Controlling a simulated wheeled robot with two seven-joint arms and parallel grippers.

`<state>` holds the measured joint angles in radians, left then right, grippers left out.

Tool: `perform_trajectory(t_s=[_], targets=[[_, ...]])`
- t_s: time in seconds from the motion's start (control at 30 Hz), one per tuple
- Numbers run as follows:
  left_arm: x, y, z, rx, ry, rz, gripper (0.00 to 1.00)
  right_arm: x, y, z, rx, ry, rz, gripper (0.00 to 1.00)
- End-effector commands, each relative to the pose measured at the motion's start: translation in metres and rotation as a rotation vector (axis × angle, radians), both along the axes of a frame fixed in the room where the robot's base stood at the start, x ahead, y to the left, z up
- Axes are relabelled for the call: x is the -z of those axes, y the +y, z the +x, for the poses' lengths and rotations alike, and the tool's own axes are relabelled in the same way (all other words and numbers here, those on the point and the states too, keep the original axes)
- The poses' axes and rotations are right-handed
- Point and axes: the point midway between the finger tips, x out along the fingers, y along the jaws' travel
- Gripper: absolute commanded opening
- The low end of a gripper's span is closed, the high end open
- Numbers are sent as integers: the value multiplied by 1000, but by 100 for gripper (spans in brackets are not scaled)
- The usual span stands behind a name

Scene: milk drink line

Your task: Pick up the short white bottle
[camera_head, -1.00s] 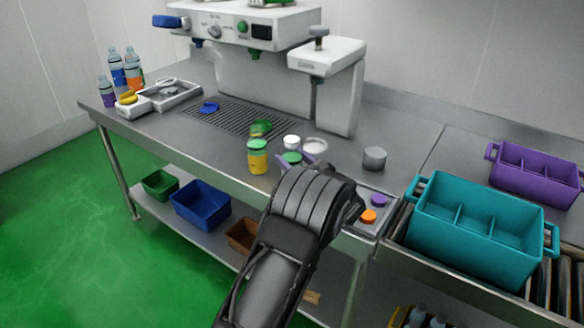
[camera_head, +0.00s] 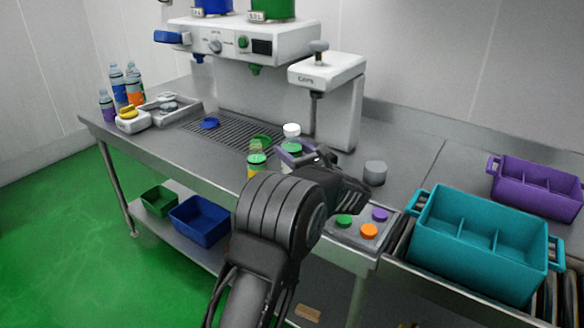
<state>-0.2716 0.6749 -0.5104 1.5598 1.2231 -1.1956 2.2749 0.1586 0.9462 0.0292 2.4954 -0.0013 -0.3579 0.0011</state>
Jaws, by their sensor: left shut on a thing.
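The short white bottle (camera_head: 292,131) shows a white top, with a green band just below it. The bottle looks upright and seems raised off the counter. My right gripper is not in view.
A yellow bottle (camera_head: 256,171) with a green band stands close left of my gripper. A grey cup (camera_head: 375,173) and button panel (camera_head: 355,230) are to the right. The white machine (camera_head: 240,42) stands behind. A teal crate (camera_head: 450,255) is at right.

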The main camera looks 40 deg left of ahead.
Motion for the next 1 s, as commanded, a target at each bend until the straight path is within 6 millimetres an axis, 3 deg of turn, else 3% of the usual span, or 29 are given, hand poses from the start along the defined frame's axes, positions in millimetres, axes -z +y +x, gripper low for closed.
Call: perform_trajectory(t_s=[0.2,1.0], targets=[[-22,0,0,0,-2,0,0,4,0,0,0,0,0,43],[-23,0,0,0,-1,1,0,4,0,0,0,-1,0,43]])
